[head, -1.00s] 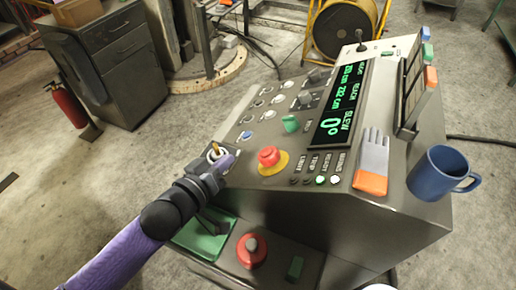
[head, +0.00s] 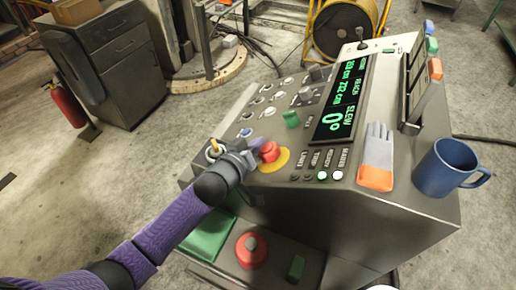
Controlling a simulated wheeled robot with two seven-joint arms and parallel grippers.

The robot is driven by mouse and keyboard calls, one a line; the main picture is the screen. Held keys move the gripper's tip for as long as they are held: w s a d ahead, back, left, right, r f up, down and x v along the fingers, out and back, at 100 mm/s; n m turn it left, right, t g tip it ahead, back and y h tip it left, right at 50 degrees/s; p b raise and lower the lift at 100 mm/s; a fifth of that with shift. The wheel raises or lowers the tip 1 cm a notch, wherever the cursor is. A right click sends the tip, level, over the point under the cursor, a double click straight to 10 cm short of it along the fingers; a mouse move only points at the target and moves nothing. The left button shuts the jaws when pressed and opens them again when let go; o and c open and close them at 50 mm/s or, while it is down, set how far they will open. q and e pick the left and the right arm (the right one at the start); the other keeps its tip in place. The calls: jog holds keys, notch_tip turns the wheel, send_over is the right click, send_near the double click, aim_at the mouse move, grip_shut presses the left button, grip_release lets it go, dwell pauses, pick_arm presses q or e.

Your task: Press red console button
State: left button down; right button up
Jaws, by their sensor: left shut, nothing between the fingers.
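A red mushroom button (head: 269,150) stands on a yellow disc on the sloped top of the grey console (head: 400,225). My left gripper (head: 256,146) is shut and empty, with its fingertips at the left side of this button. I cannot tell whether they touch it. A second, larger red button (head: 251,251) with a grey centre sits on the lower front ledge, below my left forearm.
A brass-coloured lever (head: 214,147) stands just left of the gripper. A green knob (head: 291,118) and green-digit display (head: 339,105) are behind.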

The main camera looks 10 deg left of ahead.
pick_arm(q)
jog(key=shift+d+f, duration=0.25)
jog(key=shift+f, duration=0.1)
